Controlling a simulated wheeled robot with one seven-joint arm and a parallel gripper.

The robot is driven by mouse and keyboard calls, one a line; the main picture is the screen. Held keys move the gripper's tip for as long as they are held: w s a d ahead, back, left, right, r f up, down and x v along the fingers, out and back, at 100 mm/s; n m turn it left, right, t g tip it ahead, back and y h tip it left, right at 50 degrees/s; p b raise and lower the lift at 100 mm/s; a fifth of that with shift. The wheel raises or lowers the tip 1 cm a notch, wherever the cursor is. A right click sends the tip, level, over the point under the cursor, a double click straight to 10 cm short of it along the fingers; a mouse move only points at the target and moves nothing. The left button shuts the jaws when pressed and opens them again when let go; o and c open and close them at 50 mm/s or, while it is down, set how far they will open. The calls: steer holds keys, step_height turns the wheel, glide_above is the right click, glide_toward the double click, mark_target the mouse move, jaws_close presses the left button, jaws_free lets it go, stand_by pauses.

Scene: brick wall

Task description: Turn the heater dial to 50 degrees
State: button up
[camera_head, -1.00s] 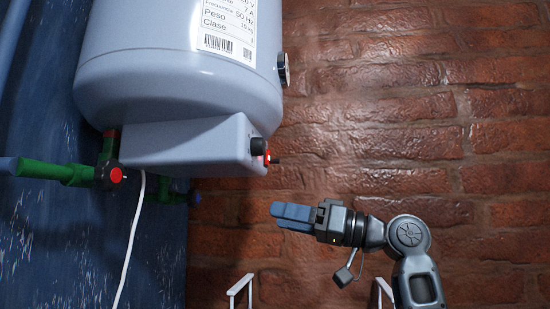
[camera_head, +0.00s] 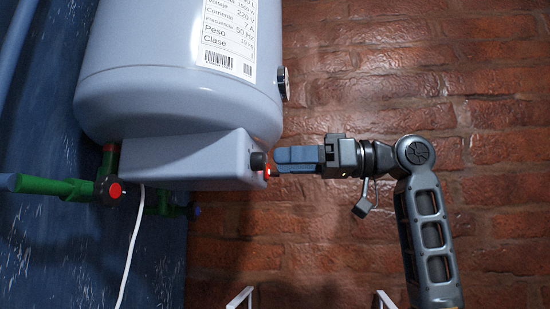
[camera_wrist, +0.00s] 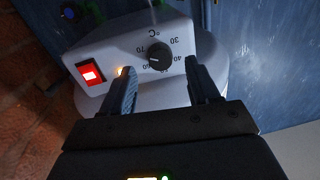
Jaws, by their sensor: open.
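The heater (camera_head: 175,90) is a pale grey-blue tank on the blue wall at the left, with a control box (camera_head: 190,160) under it. The black round dial (camera_head: 258,161) sticks out of the box's right face. In the wrist view the dial (camera_wrist: 159,56) sits among numbers from 30 to 70 and a °C mark; its exact setting is too small to tell. My gripper (camera_head: 280,160) is open, level with the dial and just right of it in the head view. In the wrist view its fingers (camera_wrist: 160,68) stand apart on either side of the dial; contact cannot be told.
A red lit switch (camera_wrist: 90,73) and a small orange light (camera_wrist: 121,71) are beside the dial. Green pipes with a red-capped valve (camera_head: 115,190) and a white cable (camera_head: 130,245) are below the heater. The brick wall (camera_head: 430,90) is behind my arm.

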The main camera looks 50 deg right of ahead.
mark_target(259, 162)
steer(key=shift+x, duration=1.5)
steer(key=c, duration=1)
